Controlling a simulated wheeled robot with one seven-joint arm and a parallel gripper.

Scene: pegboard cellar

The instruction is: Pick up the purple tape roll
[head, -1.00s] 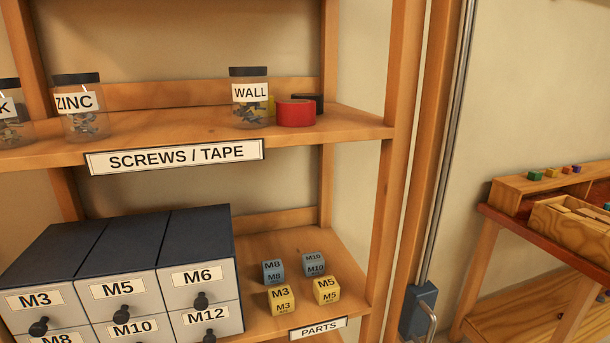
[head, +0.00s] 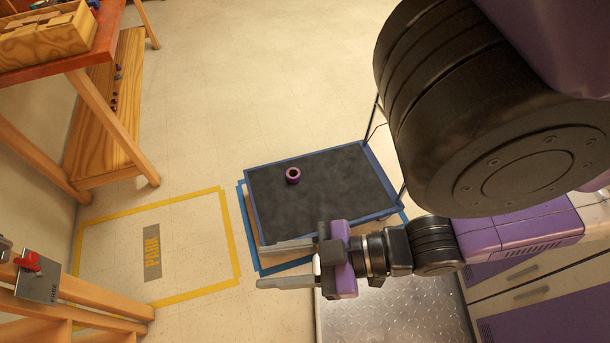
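The purple tape roll (head: 293,175) lies flat on the dark top of a blue-edged cart (head: 345,185), a little left of the cart's middle. Its dark centre hole faces up. My gripper (head: 272,264) is in the lower middle of the head view, its two grey fingers pointing left and spread apart with nothing between them. The fingers are at the cart's near edge in the picture, below the roll and apart from it. The gripper hides part of the cart's near edge.
A wooden bench (head: 95,95) stands upper left, and a wooden frame with a red-handled plate (head: 38,280) is lower left. Open floor lies beyond the cart.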

